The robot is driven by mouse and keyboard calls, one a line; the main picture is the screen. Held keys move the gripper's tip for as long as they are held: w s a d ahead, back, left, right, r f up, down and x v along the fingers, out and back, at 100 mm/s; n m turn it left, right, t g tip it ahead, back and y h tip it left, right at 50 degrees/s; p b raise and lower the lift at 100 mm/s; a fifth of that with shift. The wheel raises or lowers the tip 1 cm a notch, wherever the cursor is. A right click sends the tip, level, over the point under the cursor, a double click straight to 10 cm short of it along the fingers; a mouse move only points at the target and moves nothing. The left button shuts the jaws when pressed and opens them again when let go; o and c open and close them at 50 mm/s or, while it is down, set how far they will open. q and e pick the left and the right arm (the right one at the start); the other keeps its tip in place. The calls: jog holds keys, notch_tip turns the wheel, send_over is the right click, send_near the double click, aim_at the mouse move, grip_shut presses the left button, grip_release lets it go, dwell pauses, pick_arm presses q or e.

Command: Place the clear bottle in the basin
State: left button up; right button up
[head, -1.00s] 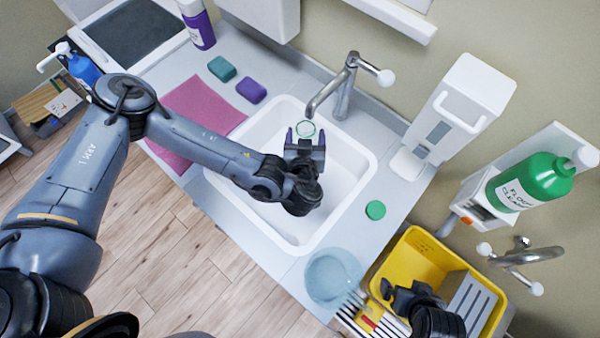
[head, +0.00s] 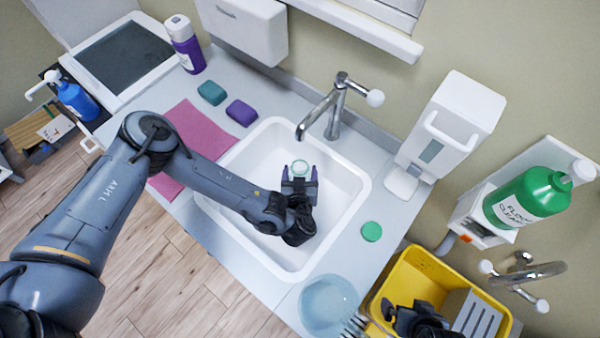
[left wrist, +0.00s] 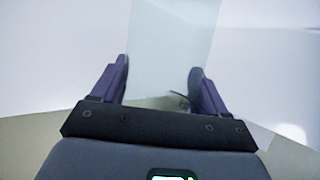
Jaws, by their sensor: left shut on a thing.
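The clear bottle (head: 300,167) shows only as a pale round top with a greenish rim in the head view. In the left wrist view its see-through body (left wrist: 168,55) stands between the two fingers. My left gripper (head: 300,182) is shut on it, over the inside of the white basin (head: 357,200), near the tap. I cannot tell whether the bottle touches the basin floor. My right gripper (head: 390,308) is dark and partly cut off at the yellow tub; its jaws are unclear.
A metal tap (head: 335,112) arches over the basin's back edge. A green disc (head: 371,231) and a light blue bowl (head: 328,305) lie right and front of it. The yellow tub (head: 425,268) stands at the right. Teal (head: 211,92) and purple (head: 242,112) blocks lie behind left.

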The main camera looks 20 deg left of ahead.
pick_arm(q)
jog(key=shift+f, duration=0.2)
jog(key=shift+f, duration=0.15)
jog(key=o, duration=1.1)
jog(key=shift+r, duration=0.25)
jog(key=shift+v, duration=3.75)
